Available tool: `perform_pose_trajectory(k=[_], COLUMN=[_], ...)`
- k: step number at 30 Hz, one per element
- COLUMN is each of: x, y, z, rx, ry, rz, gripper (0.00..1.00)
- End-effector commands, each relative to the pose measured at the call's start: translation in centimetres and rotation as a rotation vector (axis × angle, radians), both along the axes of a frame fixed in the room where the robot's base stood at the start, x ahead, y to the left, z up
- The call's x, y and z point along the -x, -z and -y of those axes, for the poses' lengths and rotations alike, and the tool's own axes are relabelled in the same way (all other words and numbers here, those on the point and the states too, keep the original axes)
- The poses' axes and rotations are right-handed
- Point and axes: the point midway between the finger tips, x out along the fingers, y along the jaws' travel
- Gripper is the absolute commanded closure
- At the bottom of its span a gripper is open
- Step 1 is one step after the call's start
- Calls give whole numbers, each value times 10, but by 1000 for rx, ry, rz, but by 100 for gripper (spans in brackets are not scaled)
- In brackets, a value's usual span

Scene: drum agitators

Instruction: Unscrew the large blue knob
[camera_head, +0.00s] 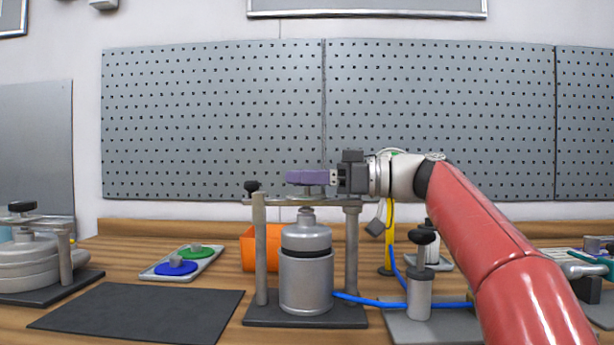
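A blue disc (176,268) with a small grey stub on top lies on a light grey tray (160,272) left of centre. It is the only clearly blue knob-like thing in view. My gripper (296,178) is well to its right and higher, over the crossbar of a clamp stand (259,245). A purple piece (308,177) is at the gripper's front end. I cannot tell whether it is the fingers or something held. A grey part (309,190) sits just beneath it on the crossbar. The finger gap is not visible.
A metal canister (306,280) stands under the crossbar, with a black knob (251,186) at the bar's left end. A green disc (194,252) shares the tray. An orange bin (248,249) is behind. A blue hose (380,302) runs right. A dark mat (140,312) is bare.

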Motion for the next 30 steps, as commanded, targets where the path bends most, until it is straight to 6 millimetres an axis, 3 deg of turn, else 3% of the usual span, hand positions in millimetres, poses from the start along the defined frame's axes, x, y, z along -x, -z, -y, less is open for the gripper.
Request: perform_pose_trajectory(k=[1,4,19,30], x=[0,0,1,3], y=[0,0,0,-2], z=[0,0,-1,-1], rx=[0,0,1,3], ry=[0,1,19,321], rz=[0,0,0,-1], gripper=[46,34,34,34])
